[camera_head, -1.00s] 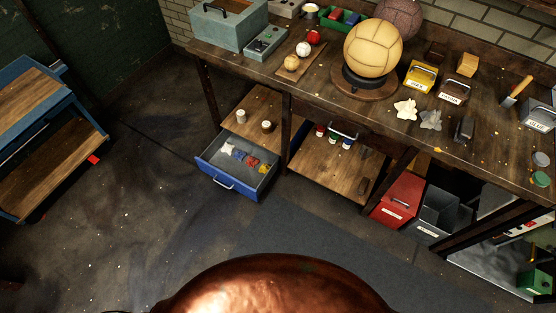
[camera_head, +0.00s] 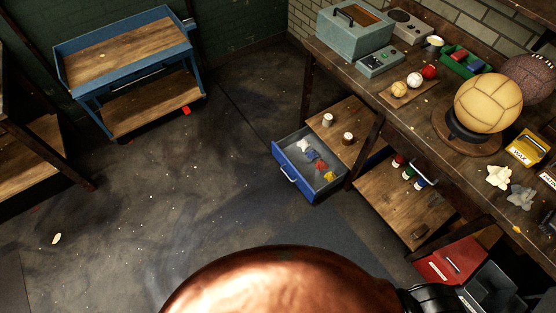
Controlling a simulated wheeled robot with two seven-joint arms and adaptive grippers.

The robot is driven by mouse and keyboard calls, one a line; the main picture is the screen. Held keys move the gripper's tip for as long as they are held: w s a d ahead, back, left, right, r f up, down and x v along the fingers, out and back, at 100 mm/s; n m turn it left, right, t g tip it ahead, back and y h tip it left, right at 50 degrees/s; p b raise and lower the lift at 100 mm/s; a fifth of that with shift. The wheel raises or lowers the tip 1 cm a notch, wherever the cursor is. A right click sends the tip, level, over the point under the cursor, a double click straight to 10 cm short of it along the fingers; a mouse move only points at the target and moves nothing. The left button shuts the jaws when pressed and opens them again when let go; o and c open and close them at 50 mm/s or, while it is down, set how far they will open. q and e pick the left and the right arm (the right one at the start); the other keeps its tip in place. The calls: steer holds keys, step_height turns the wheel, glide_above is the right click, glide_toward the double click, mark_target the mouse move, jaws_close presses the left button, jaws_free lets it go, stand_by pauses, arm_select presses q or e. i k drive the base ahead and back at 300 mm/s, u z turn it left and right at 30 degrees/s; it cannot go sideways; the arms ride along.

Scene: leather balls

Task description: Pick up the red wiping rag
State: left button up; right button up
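An open blue drawer (camera_head: 288,178) sticks out from under the workbench, right of the middle. Several small crumpled cloth-like items lie in a row in it: white, blue, red and yellow. The red item (camera_head: 321,166) lies between the blue one (camera_head: 311,155) and the yellow one (camera_head: 329,176); it is too small to tell for sure that it is the rag. Neither of my grippers is in view.
The workbench (camera_head: 375,85) runs along the right, with balls and boxes on top. A red bin (camera_head: 450,262) stands under it. A blue cart (camera_head: 125,45) stands at the upper left. The floor (camera_head: 180,200) between is mostly clear.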

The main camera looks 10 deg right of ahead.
mark_target(321, 164)
steer(key=u, duration=0.45)
steer(key=i, duration=2.65)
steer(key=z, duration=3.25)
